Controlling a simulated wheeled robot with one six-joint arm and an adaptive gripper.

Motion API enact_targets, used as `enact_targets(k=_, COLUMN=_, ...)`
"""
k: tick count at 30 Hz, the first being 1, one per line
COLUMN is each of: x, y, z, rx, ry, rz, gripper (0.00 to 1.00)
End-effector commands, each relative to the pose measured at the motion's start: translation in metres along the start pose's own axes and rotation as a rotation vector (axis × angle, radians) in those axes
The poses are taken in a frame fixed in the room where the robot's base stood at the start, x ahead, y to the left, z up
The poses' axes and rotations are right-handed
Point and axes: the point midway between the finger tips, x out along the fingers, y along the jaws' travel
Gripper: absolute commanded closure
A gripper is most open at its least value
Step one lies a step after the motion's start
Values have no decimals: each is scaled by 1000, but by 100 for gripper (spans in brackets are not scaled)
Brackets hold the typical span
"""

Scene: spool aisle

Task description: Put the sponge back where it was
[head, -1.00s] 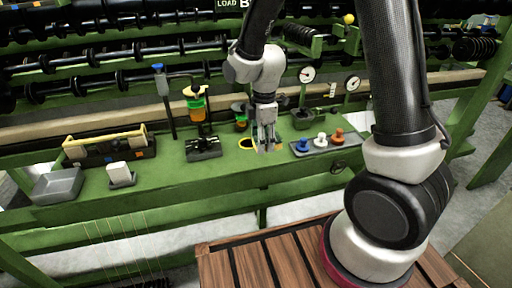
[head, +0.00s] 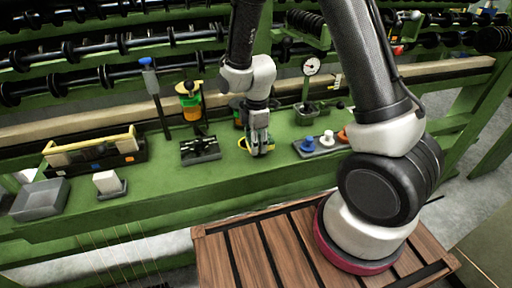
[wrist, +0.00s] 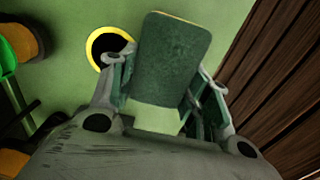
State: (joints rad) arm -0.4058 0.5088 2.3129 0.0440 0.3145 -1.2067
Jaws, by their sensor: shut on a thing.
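The sponge (wrist: 172,58) has a dark green face and a thin yellow edge in the wrist view. It sits between the two fingers of my gripper (wrist: 165,92), which is shut on it. In the head view my gripper (head: 259,148) points down, low over the green bench (head: 215,186), just right of a yellow-rimmed round hole. The yellow ring (wrist: 94,40) shows beside the sponge in the wrist view, left of it. Whether the sponge touches the bench I cannot tell.
A rack with blue, white and orange knobs (head: 308,143) stands right of my gripper. A black stand (head: 202,150) is to its left. Further left are a white block (head: 106,181) on a small tray, a grey bin (head: 40,199) and a toolbox (head: 93,152).

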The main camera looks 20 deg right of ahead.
Motion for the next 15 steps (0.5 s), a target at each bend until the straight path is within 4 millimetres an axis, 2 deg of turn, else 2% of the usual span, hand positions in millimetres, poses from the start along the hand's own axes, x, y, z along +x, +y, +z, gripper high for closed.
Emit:
enact_targets(k=1, x=10, y=-1, z=1, rx=0, ry=-2, rz=-4, gripper=78)
enact_targets(k=5, x=25, y=-1, z=1, rx=1, ry=-1, rz=-3, gripper=78)
enact_targets(k=15, x=28, y=0, z=0, rx=0, ry=0, rz=0, gripper=78)
